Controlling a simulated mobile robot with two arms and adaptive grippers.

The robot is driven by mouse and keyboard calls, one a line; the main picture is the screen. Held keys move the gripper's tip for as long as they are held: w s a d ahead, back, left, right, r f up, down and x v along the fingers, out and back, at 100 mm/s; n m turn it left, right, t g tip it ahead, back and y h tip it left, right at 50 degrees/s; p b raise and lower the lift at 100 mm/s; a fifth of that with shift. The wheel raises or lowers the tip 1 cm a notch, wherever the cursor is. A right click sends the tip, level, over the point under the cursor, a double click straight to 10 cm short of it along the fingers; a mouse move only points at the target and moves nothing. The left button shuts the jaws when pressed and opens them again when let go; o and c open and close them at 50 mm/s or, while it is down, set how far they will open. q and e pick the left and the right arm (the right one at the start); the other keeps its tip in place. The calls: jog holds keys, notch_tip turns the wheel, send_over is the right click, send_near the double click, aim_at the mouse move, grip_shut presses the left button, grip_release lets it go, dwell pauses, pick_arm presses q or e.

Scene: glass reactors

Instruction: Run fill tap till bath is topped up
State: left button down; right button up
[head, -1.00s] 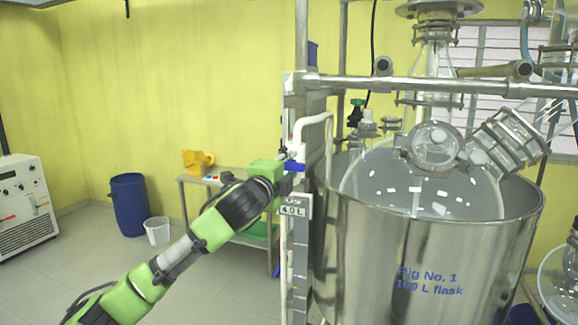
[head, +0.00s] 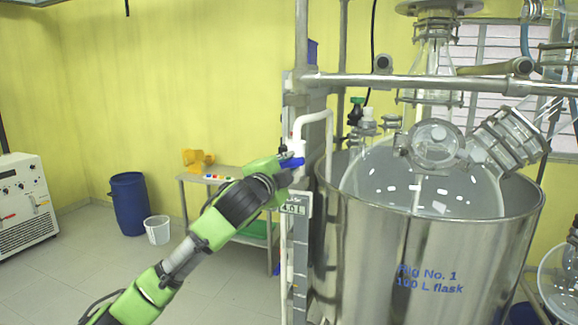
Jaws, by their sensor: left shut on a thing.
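The steel bath (head: 365,245), marked "Rig No. 1 100 L flask", stands at the right with a large glass flask (head: 425,180) inside it. A white fill pipe (head: 329,130) rises beside the bath and bends over at its left rim. The fill tap has a blue handle (head: 291,163) on this pipe. My left gripper (head: 284,169) is at the tap, shut on the blue handle; its fingertips are partly hidden. The water level in the bath cannot be made out. My right gripper is not in view.
A steel frame bar (head: 420,84) crosses above the bath. A low table (head: 190,180) with a yellow object (head: 197,160) stands behind my left arm. A blue drum (head: 129,204), a white bucket (head: 157,230) and a white machine (head: 25,205) stand at left. Floor between is clear.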

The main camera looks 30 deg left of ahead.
pick_arm(q)
jog(key=n, duration=0.3)
jog(key=shift+f+n, duration=0.1)
jog(key=shift+n, duration=2.2)
jog(key=c, duration=2)
grip_release()
jog(key=shift+o, duration=0.2)
jog(key=v, duration=1.2)
